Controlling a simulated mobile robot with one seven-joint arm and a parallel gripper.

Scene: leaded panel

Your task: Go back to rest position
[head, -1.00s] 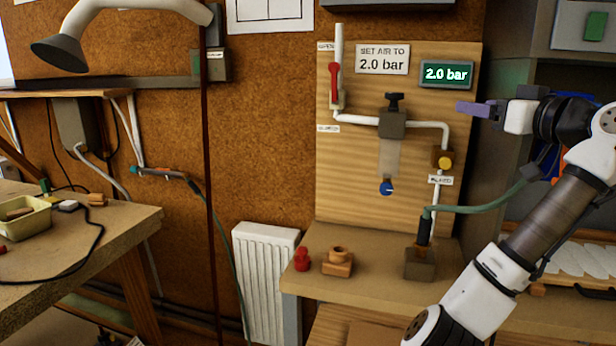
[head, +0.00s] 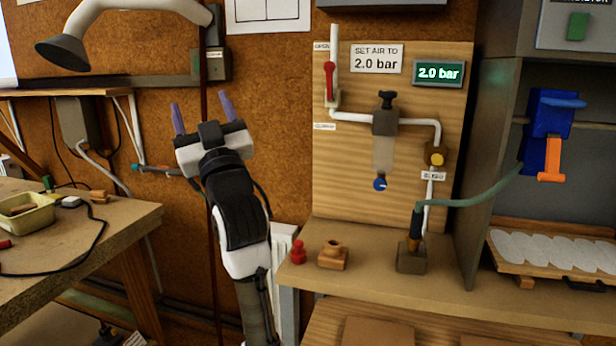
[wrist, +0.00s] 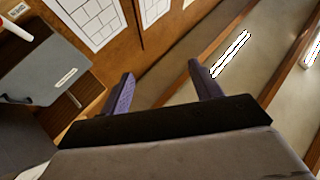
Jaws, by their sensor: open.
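My gripper (head: 203,112) is raised in front of the brown wall, left of the air panel, with its two purple fingers spread and pointing up. Nothing is between the fingers, which also show apart in the wrist view (wrist: 162,88).
A workbench (head: 130,220) with a yellow tray (head: 28,218) stands at the left. A shelf below the panel holds a red piece (head: 298,252), a wooden piece (head: 333,256) and a hose holder (head: 411,257). A blue and orange tool (head: 550,135) hangs at the right above a rack of pale sheets (head: 555,250).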

